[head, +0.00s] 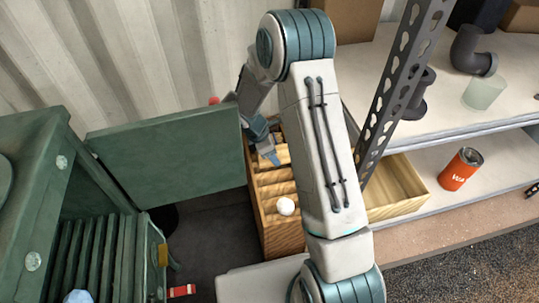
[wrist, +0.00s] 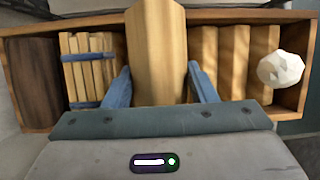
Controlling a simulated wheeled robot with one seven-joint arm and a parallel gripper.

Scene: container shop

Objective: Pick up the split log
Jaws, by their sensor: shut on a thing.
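The split log (wrist: 157,50) is a pale wooden wedge in the middle of the wrist view. It stands out larger and nearer than the pieces beside it. My gripper (wrist: 162,88) has its blue fingers on either side of the log and is shut on it. In the head view my gripper (head: 268,153) is at the wooden crate (head: 277,243), partly hidden by my arm. A light piece of wood, the log (head: 283,155), shows beside the fingers. I cannot tell whether the log is clear of the crate's floor.
The crate also holds a dark block (wrist: 33,78), a strapped bundle of sticks (wrist: 88,65), wooden pieces or slats (wrist: 220,60) and a white faceted lump (wrist: 281,69). A green cabinet's open door (head: 168,155) is to the left. A perforated metal post (head: 400,85) and shelves (head: 425,115) stand right.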

